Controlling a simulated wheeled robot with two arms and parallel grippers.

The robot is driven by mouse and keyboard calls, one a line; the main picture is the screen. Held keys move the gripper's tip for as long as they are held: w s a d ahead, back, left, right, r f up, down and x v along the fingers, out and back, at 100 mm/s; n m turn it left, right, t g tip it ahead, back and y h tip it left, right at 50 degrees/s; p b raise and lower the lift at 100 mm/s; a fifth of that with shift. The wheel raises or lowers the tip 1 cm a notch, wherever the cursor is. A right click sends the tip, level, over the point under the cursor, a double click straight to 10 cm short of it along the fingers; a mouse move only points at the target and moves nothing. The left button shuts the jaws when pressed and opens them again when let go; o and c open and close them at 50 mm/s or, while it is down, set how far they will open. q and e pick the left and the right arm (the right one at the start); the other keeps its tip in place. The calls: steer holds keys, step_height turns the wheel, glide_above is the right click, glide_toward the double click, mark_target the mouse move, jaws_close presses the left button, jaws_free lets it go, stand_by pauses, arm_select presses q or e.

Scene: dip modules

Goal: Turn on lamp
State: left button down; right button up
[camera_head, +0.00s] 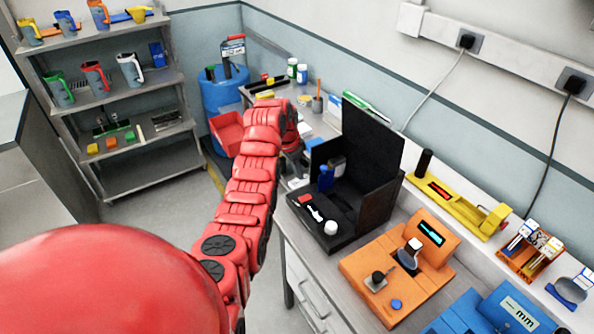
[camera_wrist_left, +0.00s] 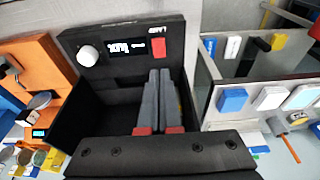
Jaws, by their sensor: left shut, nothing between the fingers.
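The lamp unit appears to be the black box (camera_head: 378,208) with upright dark panels, on the bench in the head view. Its front control strip has a red switch (camera_head: 305,199), white lettering and a white knob (camera_head: 331,228). In the wrist view the strip is upside down, with the red switch (camera_wrist_left: 162,43) at right and the white knob (camera_wrist_left: 88,56) at left. My left gripper (camera_wrist_left: 160,74) is shut and empty, its grey fingers pointing towards the strip, below the switch in the picture. Contact cannot be told.
An orange device (camera_head: 370,255) with a small display stands right of the box, a yellow device (camera_head: 455,200) behind it, and a blue device (camera_head: 500,315) in front. Bottles and small items crowd the bench behind my arm. A grey shelf (camera_head: 150,185) stands at left.

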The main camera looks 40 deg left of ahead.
mark_target(303, 198)
arm_select(q)
steer(key=x, duration=0.6)
steer(key=s+b+x, duration=0.1)
steer(key=x, duration=0.2)
steer(key=shift+a+f, duration=0.15)
steer(key=shift+f, duration=0.15)
steer(key=shift+s+f, duration=0.15)
steer(key=shift+f, duration=0.25)
steer(key=shift+a+f+b, duration=0.1)
steer(key=shift+f+b, duration=0.3)
steer(key=shift+r+t, duration=0.15)
steer(key=shift+t, duration=0.15)
steer(key=shift+w+d+r+b, duration=0.3)
steer(key=shift+w+b, duration=0.4)
steer(key=shift+b, duration=0.15)
